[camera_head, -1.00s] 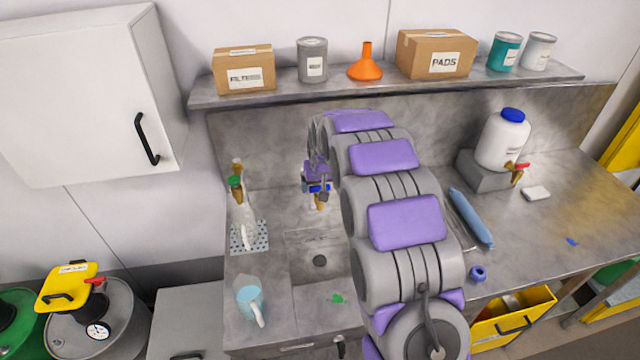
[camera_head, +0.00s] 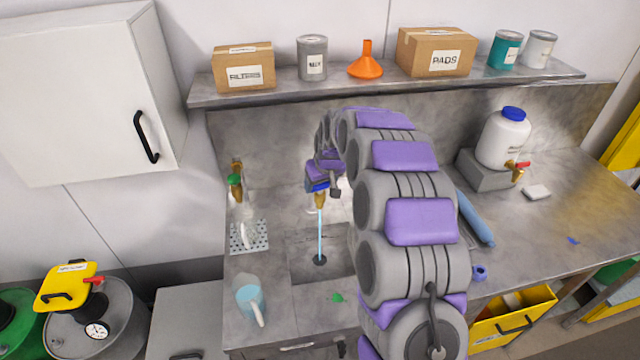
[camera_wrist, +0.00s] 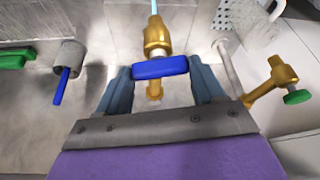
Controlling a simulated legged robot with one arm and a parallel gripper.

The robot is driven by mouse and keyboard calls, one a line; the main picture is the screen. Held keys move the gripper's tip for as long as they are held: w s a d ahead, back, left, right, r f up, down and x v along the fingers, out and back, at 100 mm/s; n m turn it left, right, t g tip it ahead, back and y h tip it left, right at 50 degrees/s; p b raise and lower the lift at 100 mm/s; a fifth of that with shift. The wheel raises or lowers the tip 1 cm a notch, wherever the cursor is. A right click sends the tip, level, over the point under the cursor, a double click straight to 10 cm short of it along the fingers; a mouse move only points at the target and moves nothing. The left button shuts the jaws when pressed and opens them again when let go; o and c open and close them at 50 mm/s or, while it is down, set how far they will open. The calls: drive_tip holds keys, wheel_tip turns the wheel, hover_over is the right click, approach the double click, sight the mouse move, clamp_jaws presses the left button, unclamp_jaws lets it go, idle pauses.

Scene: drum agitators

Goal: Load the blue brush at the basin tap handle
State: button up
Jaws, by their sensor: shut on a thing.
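A brass basin tap (camera_head: 320,200) stands over the sink basin (camera_head: 334,274). Its blue handle (camera_wrist: 160,67) sits between the two fingers of my gripper (camera_wrist: 162,80), which is shut on it. In the head view my gripper (camera_head: 318,180) hides most of the tap. A thin stream of water (camera_head: 320,235) falls from the tap to the drain. In the wrist view a blue stick-like piece (camera_wrist: 62,86) juts from a grey cylinder; I cannot tell whether it is a brush. A long blue object (camera_head: 474,215) lies on the counter, partly behind my arm.
A second brass tap with a green handle (camera_head: 235,181) stands left, above a clear bottle on a perforated tray (camera_head: 262,245). A white canister (camera_head: 503,140) stands right. A shelf (camera_head: 390,88) runs above.

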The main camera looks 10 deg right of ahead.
drive_tip(key=shift+n, duration=0.4)
drive_tip(key=o, duration=1)
drive_tip(key=shift+o, duration=0.2)
drive_tip(key=v, duration=1.7)
drive_tip(key=shift+d, duration=0.25)
drive_tip(key=shift+r, duration=0.1)
